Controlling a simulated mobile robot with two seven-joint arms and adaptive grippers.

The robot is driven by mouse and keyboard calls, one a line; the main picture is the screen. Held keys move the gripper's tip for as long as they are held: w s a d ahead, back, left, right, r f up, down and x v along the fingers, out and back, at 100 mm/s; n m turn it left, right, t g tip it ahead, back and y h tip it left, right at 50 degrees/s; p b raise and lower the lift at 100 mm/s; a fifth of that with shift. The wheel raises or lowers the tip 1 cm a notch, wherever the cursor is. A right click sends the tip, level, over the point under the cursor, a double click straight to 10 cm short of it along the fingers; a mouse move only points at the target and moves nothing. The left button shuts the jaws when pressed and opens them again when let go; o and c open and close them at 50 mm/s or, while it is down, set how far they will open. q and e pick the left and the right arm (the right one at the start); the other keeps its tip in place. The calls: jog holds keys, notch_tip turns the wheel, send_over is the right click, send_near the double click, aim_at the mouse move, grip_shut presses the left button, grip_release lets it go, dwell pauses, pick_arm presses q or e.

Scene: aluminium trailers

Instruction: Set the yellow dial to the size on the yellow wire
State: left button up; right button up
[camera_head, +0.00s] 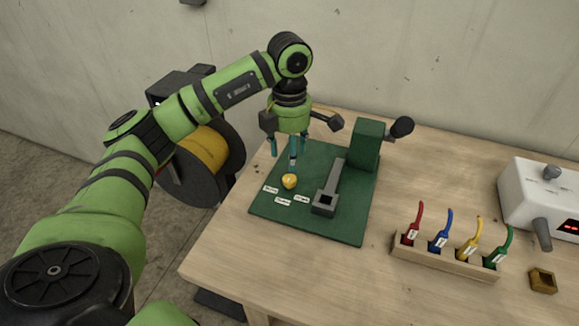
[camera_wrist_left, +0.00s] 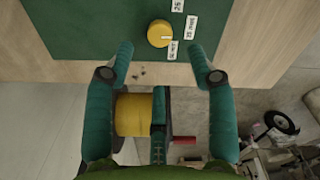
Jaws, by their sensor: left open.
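The yellow dial (camera_head: 289,181) sits on a green plate, with white size labels beside it on the near side. In the left wrist view the round dial (camera_wrist_left: 157,33) has a pale mark on its rim towards the lowest label; one label seems to read 25, the others are hard to read. My left gripper (camera_head: 288,150) is open and empty, pointing down just above and behind the dial. In the wrist view its fingertips (camera_wrist_left: 161,52) are spread, with the dial between and beyond them. The yellow wire (camera_head: 468,248) stands in a wooden rack; its white tag is too small to read.
The green plate (camera_head: 265,208) carries a grey bar (camera_head: 333,178) and a dark green block (camera_head: 362,146) with a black-knobbed lever. Red, blue and green wires share the rack (camera_head: 440,262). A white machine (camera_head: 530,200) and a small brass block (camera_head: 543,280) are at right. The front table is clear.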

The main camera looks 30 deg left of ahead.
pick_arm(q)
jog(key=shift+r, duration=2.4)
